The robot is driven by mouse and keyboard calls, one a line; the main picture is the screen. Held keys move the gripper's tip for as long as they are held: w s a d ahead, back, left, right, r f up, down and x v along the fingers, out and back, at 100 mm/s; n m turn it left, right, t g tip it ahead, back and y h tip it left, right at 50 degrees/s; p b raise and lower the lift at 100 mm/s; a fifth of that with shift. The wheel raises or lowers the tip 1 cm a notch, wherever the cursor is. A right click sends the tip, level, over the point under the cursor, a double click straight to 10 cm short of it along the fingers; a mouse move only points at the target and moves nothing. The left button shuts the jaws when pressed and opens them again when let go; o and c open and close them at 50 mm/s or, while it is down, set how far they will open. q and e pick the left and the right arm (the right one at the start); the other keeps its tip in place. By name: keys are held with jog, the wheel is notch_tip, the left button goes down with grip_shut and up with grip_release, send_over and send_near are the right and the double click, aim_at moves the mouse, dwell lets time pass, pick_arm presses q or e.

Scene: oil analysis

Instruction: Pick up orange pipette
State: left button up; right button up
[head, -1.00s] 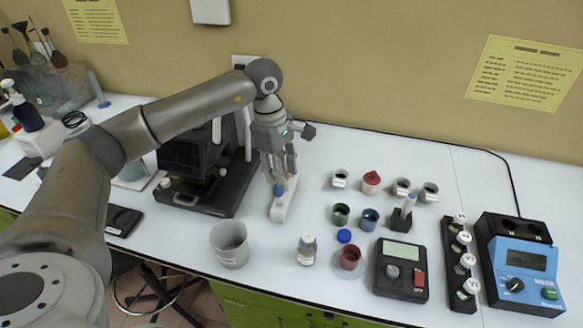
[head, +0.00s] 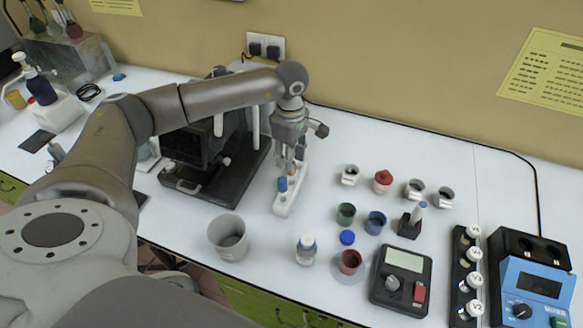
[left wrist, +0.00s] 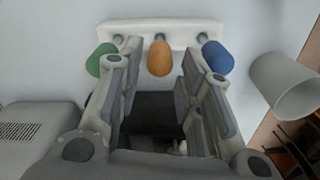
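A white pipette rack (head: 284,208) stands on the table below my left gripper (head: 291,150). In the left wrist view the rack (left wrist: 190,27) holds three pipettes: green (left wrist: 101,60) at left, orange (left wrist: 160,58) in the middle and blue (left wrist: 217,57) at right. My left gripper is open. Its fingers appear either side of the orange pipette, with gaps between them and it. In the head view the blue pipette (head: 282,184) shows at the near end, while the gripper mostly hides the others. My right gripper is not in view.
A grey beaker (head: 228,240) stands left of the rack's near end, and a black device (head: 240,170) stands close to its left. Small cups, a bottle (head: 306,250) and a black meter (head: 401,278) stand to the right. Bare table lies just right of the rack.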

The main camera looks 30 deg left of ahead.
aim_at(291, 178)
pick_arm(q)
notch_tip(291, 178, down, 3)
jog(key=shift+d+p, duration=0.1)
jog(key=shift+p, duration=0.75)
jog(key=shift+f, duration=0.45)
jog(key=c, duration=0.3)
jog(key=shift+c, duration=0.3)
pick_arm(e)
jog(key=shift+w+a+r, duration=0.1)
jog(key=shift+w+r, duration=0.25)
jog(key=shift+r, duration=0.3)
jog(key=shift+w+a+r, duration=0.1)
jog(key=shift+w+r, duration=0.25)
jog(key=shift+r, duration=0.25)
